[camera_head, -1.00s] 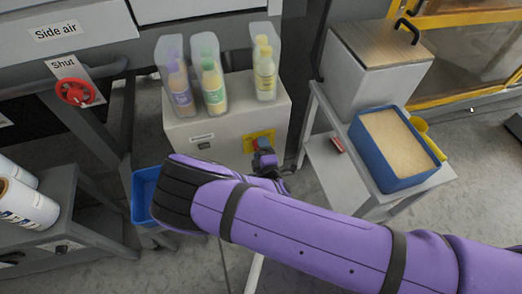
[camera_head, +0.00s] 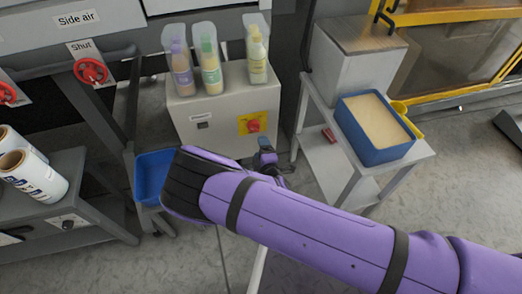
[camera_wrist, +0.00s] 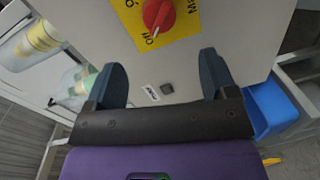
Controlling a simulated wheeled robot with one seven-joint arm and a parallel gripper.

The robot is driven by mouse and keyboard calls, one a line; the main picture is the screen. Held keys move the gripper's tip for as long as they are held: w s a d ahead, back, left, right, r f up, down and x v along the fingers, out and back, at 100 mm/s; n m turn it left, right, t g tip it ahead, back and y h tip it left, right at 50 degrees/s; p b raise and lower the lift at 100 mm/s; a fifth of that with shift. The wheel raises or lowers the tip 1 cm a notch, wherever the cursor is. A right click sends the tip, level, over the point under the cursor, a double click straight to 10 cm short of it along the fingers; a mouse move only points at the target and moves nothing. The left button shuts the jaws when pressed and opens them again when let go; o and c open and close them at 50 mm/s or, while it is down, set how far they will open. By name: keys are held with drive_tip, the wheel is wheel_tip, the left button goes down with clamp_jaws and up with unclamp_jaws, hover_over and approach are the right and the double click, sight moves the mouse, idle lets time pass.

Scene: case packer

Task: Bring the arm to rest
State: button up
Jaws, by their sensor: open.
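My gripper (camera_head: 266,158) shows small in the head view, partly hidden behind my purple arm, in front of the lower right of a grey cabinet (camera_head: 205,135). In the wrist view my gripper (camera_wrist: 160,62) is open, its two dark blue fingers wide apart with nothing between them. Beyond the fingers is the cabinet face with a red knob (camera_wrist: 158,14) on a yellow plate. The red knob (camera_head: 253,126) also shows in the head view, just above and left of my gripper. I cannot tell the exact gap between fingers and cabinet.
Several bottles in clear holders, one purple-topped (camera_head: 179,70), stand on the cabinet. A blue bin (camera_head: 152,178) sits left of my arm. A white cart (camera_head: 352,172) with a blue tray (camera_head: 375,153) stands right. Rolls (camera_head: 32,178) lie on a left table. Floor (camera_head: 455,175) is clear at right.

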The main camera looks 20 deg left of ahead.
idle(0.3)
drive_tip(key=w+d+r+m+g+h, duration=0.2)
drive_tip(key=w+d+r+m+h, duration=0.15)
drive_tip(key=w+r+m, duration=0.45)
drive_tip(key=w+d+r+m+g+h, duration=0.1)
drive_tip(key=w+d+r+m+h, duration=0.3)
drive_tip(key=r, duration=0.8)
drive_tip(key=s+d+r+m+g+y, duration=0.1)
drive_tip(key=d+r+m+g, duration=0.1)
drive_tip(key=d+r, duration=0.65)
drive_tip(key=s+d+r+m+g+y, duration=0.15)
drive_tip(key=d+r, duration=0.35)
drive_tip(key=r, duration=0.6)
drive_tip(key=s+d+r+m+g, duration=0.2)
drive_tip(key=s+d+r+m, duration=0.2)
drive_tip(key=s+d+r, duration=1.05)
drive_tip(key=s+d+r+h, duration=0.1)
drive_tip(key=s+d, duration=0.2)
drive_tip(key=s, duration=0.3)
drive_tip(key=s+d+r+m+h, duration=0.1)
drive_tip(key=s+d, duration=0.2)
drive_tip(key=s, duration=0.3)
drive_tip(key=s+d+r+m+g+h, duration=0.1)
drive_tip(key=s+d, duration=0.2)
drive_tip(key=s, duration=0.3)
drive_tip(key=shift+s+d+r, duration=0.25)
drive_tip(key=shift+d+r, duration=0.05)
drive_tip(key=shift+d, duration=0.05)
